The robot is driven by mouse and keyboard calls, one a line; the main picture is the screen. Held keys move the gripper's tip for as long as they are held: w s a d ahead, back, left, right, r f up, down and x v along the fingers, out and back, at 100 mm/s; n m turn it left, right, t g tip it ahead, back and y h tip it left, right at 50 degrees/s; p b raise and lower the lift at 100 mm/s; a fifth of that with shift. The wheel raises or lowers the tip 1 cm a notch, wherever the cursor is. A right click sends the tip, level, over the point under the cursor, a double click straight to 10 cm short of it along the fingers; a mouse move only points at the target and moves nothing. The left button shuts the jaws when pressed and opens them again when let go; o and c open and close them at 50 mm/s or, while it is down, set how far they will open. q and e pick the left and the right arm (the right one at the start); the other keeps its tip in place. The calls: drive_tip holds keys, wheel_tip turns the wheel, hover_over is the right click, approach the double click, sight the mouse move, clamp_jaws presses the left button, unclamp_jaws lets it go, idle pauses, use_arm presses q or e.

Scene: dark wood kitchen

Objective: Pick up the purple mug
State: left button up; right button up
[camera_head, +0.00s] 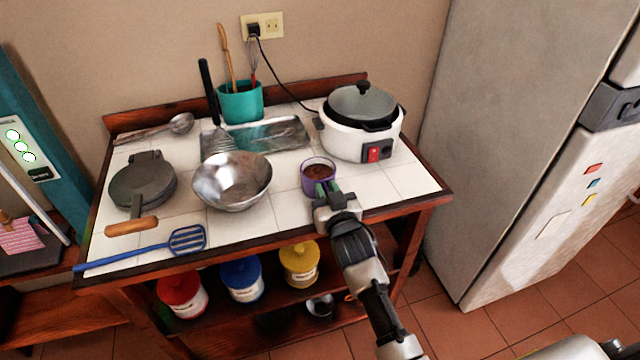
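The purple mug (318,164) stands upright on the white tiled counter, near its front edge, with dark brown contents showing inside. The mug's lower front is partly hidden behind the gripper.
Right of the mug is a white cooker (350,142); left are a metal bowl (232,181), a dark waffle iron (143,184) and a blue spatula (150,252). Behind stand a metal tray (285,134) and a teal utensil holder (241,104). A fridge (510,140) is at right.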

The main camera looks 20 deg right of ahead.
clamp_jaws()
drive_tip(key=shift+r, duration=0.2)
